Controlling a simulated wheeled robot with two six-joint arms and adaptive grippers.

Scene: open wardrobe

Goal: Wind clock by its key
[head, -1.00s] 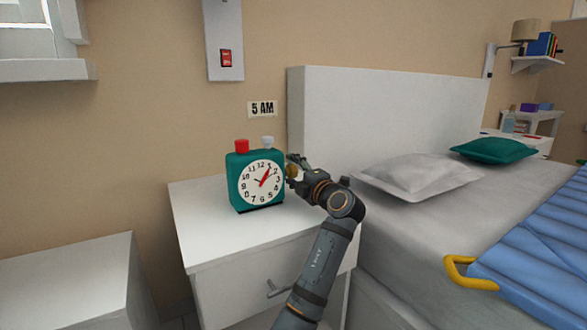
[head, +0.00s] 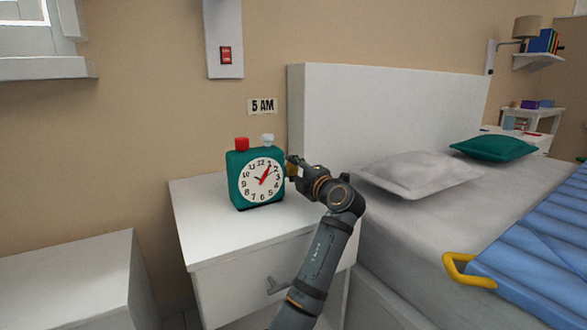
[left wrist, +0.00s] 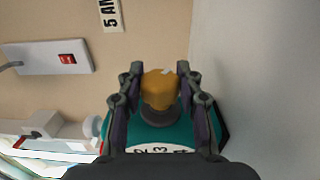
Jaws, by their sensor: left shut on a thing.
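A green clock (head: 248,199) stands upright on the white nightstand, with a white dial, red hands, and a red and a white button on top. Its brass-coloured key (left wrist: 160,92) sticks out of the clock's right side. My left gripper (head: 291,168) is at that side, shut on the key. In the left wrist view the two fingers of my left gripper (left wrist: 160,86) stand on either side of the key, and the clock's green side (left wrist: 150,132) lies behind it. My right gripper is not in view.
The white nightstand (head: 215,235) has free room around the clock. A bed with a white headboard (head: 385,110) stands close on the right. A "5 AM" sign (head: 262,106) and a panel with a red switch (head: 226,56) are on the wall.

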